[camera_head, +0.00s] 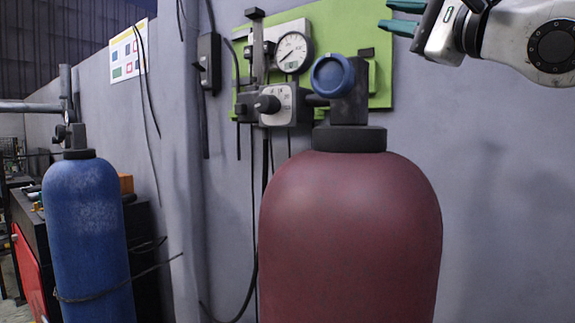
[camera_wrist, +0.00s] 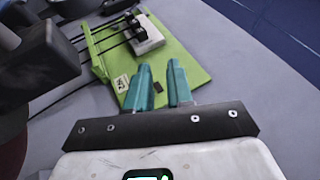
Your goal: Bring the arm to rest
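My gripper (camera_head: 386,15) is at the top right of the head view, up in the air to the right of the green panel (camera_head: 380,95). Its two teal fingers are apart with nothing held between them. My arm enters from the right edge and is cut off by the frame. In the wrist view the gripper (camera_wrist: 159,66) also shows a gap between its fingers. The green panel (camera_wrist: 190,62) lies beyond the fingertips there.
A dark red cylinder (camera_head: 350,230) with a blue-knobbed valve (camera_head: 332,75) stands in front. A pressure gauge (camera_head: 293,52) is on the panel. A blue cylinder (camera_head: 85,235) stands at left. The grey wall (camera_head: 500,200) below my arm is bare.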

